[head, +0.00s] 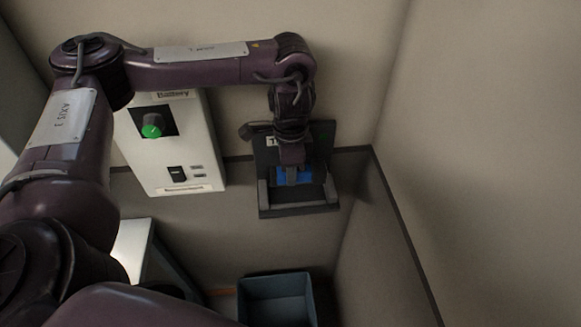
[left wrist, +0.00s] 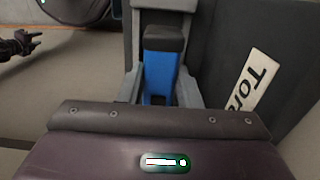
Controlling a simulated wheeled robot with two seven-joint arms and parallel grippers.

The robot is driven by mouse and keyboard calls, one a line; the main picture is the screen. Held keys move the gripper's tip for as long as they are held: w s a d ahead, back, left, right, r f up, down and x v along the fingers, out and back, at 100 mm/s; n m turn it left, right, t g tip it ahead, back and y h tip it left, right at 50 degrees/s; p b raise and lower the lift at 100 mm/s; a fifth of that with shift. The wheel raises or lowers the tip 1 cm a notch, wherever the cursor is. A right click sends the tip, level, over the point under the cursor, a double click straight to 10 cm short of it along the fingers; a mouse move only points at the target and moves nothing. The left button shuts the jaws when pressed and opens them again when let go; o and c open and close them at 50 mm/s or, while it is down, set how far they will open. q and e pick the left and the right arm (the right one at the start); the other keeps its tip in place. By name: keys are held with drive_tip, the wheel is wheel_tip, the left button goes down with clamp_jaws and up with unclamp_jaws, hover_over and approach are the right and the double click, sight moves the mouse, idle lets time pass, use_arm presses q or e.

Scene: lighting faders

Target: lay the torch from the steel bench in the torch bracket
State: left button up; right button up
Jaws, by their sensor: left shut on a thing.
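The torch is blue with a black end. In the left wrist view the torch (left wrist: 159,75) stands between the grey fingers of my left gripper (left wrist: 160,92), which is shut on it. In the head view the torch (head: 307,175) shows as blue on both sides of my left gripper (head: 292,178). The torch bracket (head: 300,209) is a dark wall panel with a grey ledge and raised sides. The torch is in front of the panel, above the ledge; I cannot tell whether they touch. The bracket's label panel (left wrist: 250,82) is close on the right in the wrist view.
A white wall unit (head: 205,150) with a green-marked knob and a black switch is left of the bracket. A blue-grey bin (head: 275,286) stands below. A pale surface (head: 131,243), perhaps the bench, is at lower left. Dark gripper-like fingers (left wrist: 20,45) show at the wrist view's left edge.

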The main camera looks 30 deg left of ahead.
use_arm(q)
wheel_tip(320, 180, down, 2)
drive_tip(key=shift+s+f+b, duration=0.1)
drive_tip(key=shift+s+b, duration=0.05)
drive_tip(key=shift+b, duration=1.1)
drive_tip(key=shift+f+b, duration=0.5)
drive_tip(key=shift+f, duration=0.6)
drive_tip(key=shift+a+f, duration=0.1)
drive_tip(key=shift+f, duration=0.05)
drive_tip(key=shift+f, duration=0.45)
drive_tip(key=o, duration=1.5)
